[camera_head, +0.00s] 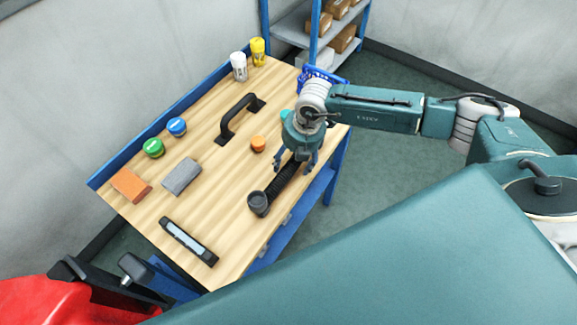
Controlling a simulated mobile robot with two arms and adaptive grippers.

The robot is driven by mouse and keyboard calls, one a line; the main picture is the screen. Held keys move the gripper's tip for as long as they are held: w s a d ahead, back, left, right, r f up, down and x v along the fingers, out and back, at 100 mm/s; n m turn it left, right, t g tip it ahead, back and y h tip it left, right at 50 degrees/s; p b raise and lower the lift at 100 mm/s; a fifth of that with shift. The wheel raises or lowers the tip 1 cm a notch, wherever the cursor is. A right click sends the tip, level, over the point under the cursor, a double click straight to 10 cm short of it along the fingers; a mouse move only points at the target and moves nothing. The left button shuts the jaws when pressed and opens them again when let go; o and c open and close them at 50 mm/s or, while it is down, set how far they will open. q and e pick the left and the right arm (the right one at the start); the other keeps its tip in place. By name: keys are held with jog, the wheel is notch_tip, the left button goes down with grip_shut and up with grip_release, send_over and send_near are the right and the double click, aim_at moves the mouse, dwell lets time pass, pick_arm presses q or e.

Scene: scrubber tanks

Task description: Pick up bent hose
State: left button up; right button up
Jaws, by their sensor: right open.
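The bent hose (278,185) is black and ribbed, with a wider cup-like end (258,202) towards the front. It lies near the right edge of the wooden workbench top (225,208). My right gripper (300,160) points down at the hose's far part, with its fingers around or just above it; I cannot tell whether they touch it. It is open. The gripper and wrist hide the far end of the hose. My left gripper is not in view.
A black handle (238,118) and an orange cap (258,144) are near the gripper. Green (153,148) and blue (177,127) lidded jars, orange (130,185) and grey (181,177) blocks and a black bar tool (189,242) lie left. A blue shelf (313,30) stands behind.

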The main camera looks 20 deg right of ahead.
jog(key=c, duration=1.4)
jog(key=shift+r, duration=0.1)
